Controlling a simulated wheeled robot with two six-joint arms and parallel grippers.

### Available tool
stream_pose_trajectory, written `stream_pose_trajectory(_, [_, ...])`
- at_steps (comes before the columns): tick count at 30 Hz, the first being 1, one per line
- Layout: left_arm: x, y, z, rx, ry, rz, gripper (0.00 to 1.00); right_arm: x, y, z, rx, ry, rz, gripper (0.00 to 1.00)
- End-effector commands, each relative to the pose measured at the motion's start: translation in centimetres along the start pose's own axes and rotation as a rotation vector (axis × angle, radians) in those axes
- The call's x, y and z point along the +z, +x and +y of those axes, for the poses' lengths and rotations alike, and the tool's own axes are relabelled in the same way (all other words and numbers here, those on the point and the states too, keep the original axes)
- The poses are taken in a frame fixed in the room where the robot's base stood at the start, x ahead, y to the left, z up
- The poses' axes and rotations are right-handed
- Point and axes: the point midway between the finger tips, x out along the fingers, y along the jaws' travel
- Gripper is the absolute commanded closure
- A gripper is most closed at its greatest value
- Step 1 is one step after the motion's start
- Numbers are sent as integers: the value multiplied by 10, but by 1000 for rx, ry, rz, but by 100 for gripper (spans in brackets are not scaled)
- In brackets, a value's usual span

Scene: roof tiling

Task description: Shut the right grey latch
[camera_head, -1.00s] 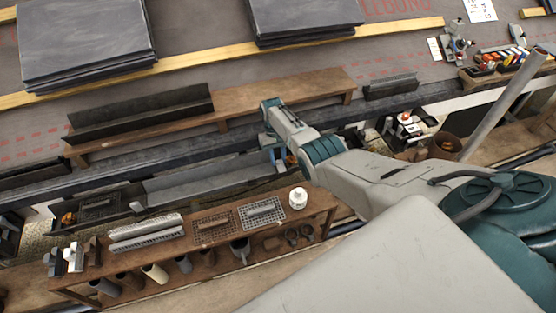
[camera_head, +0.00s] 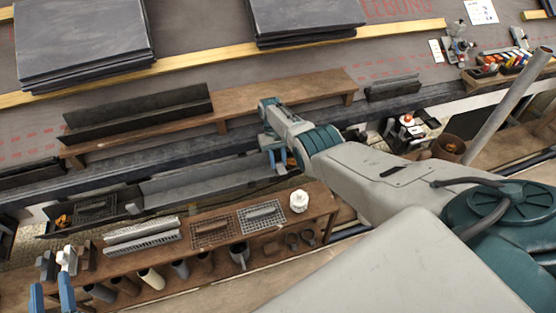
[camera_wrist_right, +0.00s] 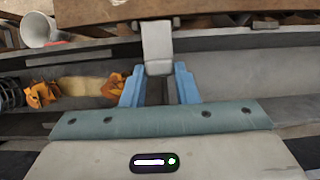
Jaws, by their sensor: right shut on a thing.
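The grey latch (camera_wrist_right: 157,42) is a short pale strap over the rim of the grey gutter (camera_wrist_right: 230,52) in the right wrist view. My right gripper (camera_wrist_right: 160,88) has its blue fingers on either side of the latch's lower end and is shut on it. In the head view my right gripper (camera_head: 282,163) is at the right part of the gutter (camera_head: 205,182), and my own wrist hides most of the latch there. My left gripper (camera_head: 51,292) shows at the bottom left edge, its two blue fingers apart, just below small grey brackets (camera_head: 66,258).
A wooden shelf (camera_head: 265,250) in front of the gutter holds grates, a white jar (camera_head: 299,201) and hanging tubes. A wooden plank (camera_head: 290,92) lies behind the gutter. Slate stacks (camera_head: 85,40) lie on the roof. Orange debris (camera_wrist_right: 40,95) lies in the trough.

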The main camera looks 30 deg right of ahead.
Motion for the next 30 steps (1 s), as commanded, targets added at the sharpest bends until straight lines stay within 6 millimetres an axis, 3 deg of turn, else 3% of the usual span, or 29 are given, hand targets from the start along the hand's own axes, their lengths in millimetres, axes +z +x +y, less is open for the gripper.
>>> stream_pose_trajectory(7, [0,0,0,0,0,-1,64,0,0,-1,0,-1,1,96])
stream_pose_trajectory(8, [0,0,0,0,0,-1,64,0,0,0,0,-1,1,67])
stream_pose_trajectory(11, [0,0,0,0,0,-2,64,0,0,0,0,0,1,51])
stream_pose_trajectory(21, [-5,0,0,0,1,0,64,1,-2,0,0,0,8,51])
stream_pose_trajectory(30, [-44,4,2,0,0,-1,64,9,-11,0,1,0,111,51])
